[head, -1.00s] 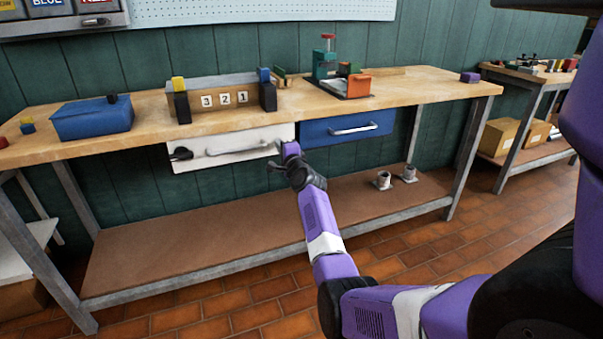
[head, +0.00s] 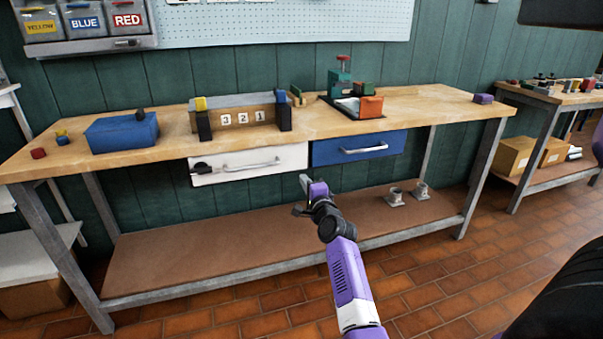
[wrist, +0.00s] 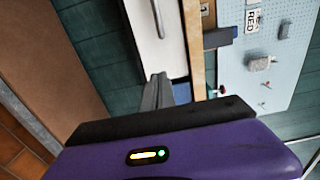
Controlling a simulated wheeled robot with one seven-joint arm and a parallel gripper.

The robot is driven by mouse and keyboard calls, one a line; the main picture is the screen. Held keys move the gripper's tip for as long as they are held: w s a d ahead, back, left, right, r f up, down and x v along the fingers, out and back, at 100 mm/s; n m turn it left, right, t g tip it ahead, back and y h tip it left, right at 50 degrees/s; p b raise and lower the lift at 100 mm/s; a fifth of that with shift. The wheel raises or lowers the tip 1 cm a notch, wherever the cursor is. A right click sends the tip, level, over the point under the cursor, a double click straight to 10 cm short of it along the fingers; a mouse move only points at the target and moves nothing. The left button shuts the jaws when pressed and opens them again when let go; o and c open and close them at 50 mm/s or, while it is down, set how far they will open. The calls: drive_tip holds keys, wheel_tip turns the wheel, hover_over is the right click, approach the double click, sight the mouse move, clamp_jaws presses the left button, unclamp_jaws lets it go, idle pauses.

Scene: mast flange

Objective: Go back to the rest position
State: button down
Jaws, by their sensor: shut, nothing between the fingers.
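My gripper (head: 304,184) is in front of the workbench, just below the gap between the white drawer and the blue drawer. Its fingers are together and hold nothing; they also show in the wrist view (wrist: 158,92), pointing toward the drawer fronts. It looks clear of the bench, with the white drawer (head: 225,174) to its upper left and the blue drawer (head: 330,153) to its upper right. Both drawers look shut. My purple arm reaches up from the bottom of the head view.
The wooden worktop (head: 170,150) carries a blue box (head: 118,134), a numbered rack (head: 240,117) and an orange block (head: 371,107). A lower shelf (head: 180,243) holds two grey fittings (head: 395,196) at the right. Tiled floor (head: 440,280) in front is free.

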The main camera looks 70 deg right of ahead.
drive_tip(key=shift+s+a, duration=0.4)
